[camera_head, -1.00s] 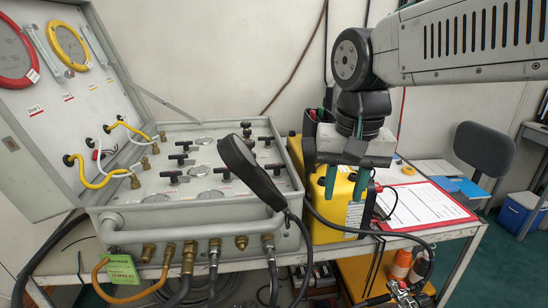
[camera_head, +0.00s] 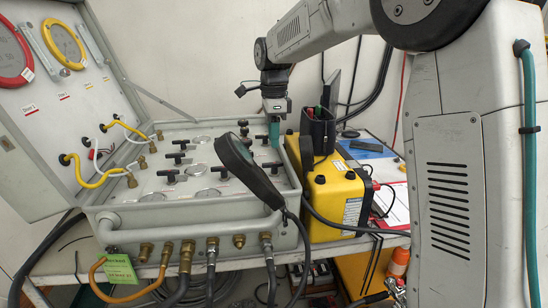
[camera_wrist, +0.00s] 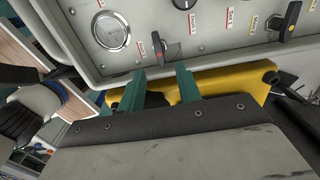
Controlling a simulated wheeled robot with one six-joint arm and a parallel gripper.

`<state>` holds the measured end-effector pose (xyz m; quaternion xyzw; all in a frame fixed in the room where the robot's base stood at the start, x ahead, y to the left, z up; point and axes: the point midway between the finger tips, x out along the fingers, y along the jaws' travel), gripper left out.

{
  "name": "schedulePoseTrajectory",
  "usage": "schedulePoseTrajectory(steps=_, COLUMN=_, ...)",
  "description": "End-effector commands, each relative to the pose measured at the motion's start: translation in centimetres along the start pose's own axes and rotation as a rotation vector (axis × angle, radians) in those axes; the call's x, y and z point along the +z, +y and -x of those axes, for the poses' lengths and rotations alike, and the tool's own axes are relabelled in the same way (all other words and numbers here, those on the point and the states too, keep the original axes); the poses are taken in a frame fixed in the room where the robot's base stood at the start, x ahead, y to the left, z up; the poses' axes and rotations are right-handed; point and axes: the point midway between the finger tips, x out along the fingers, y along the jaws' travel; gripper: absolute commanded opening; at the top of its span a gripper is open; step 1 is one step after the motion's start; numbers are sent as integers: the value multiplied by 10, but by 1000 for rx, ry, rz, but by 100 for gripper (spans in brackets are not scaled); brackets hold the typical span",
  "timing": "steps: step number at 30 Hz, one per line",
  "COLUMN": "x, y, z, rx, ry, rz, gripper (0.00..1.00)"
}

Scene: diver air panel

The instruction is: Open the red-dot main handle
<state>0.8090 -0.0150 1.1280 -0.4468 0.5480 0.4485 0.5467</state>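The air panel (camera_head: 140,190) is an open grey case with several black handles on its top face. In the wrist view a black handle with a red mark (camera_wrist: 167,53) sits near the panel's edge, beside a round gauge (camera_wrist: 111,30). I cannot tell which handle this is in the head view. My gripper (camera_wrist: 161,82) has two green fingers, apart and empty, just below that handle in the wrist view; no contact shows. In the head view my gripper (camera_head: 275,135) points down at the panel's back right. Another black handle (camera_wrist: 289,18) stands to the right.
A dark handset (camera_head: 246,170) with a cable leans over the panel's front right. A yellow case (camera_head: 335,190) stands close against the panel's right side, with a black holder (camera_head: 318,130) on it. The open lid (camera_head: 45,120) rises at left. Hoses hang in front.

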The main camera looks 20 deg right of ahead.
Motion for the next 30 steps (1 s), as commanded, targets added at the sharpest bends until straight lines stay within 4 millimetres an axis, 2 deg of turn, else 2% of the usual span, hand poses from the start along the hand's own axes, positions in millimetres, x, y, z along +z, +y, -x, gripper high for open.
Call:
schedulePoseTrajectory(steps=6, x=0, y=1, z=-36, rx=4, ry=1, rz=2, gripper=34)
schedulePoseTrajectory(steps=12, x=0, y=1, z=-61, rx=2, ry=0, rz=3, gripper=34)
schedulePoseTrajectory(steps=16, x=0, y=1, z=-68, rx=1, ry=0, rz=3, gripper=34)
schedulePoseTrajectory(steps=23, x=0, y=1, z=-69, rx=0, ry=0, rz=3, gripper=34)
schedulePoseTrajectory(steps=25, x=0, y=1, z=-69, rx=0, ry=0, rz=4, gripper=20)
schedulePoseTrajectory(steps=27, x=0, y=1, z=-69, rx=0, ry=0, rz=4, gripper=1)
schedulePoseTrajectory(steps=30, x=0, y=1, z=-68, rx=0, ry=0, rz=4, gripper=0)
